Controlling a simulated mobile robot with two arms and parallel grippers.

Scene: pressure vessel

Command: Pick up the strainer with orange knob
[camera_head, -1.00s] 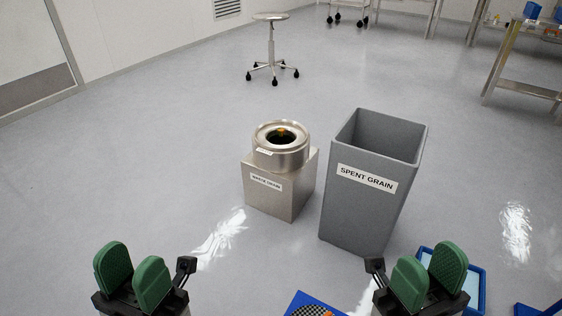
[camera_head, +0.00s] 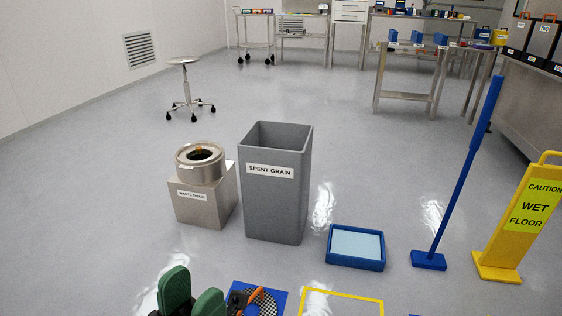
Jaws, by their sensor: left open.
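The strainer (camera_head: 267,301) shows at the bottom edge as a dark round piece with a checkered mesh, cut off by the frame. It lies on a blue mat (camera_head: 281,297). An orange part (camera_head: 250,296) shows at its left side; I cannot tell if this is its knob. My right gripper is not in view.
A grey SPENT GRAIN bin (camera_head: 272,205) and a steel waste drain (camera_head: 204,200) stand beyond the mat. A blue tray (camera_head: 356,262), a blue pole on a base (camera_head: 428,260) and a yellow wet floor sign (camera_head: 520,225) stand right. Open floor lies behind.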

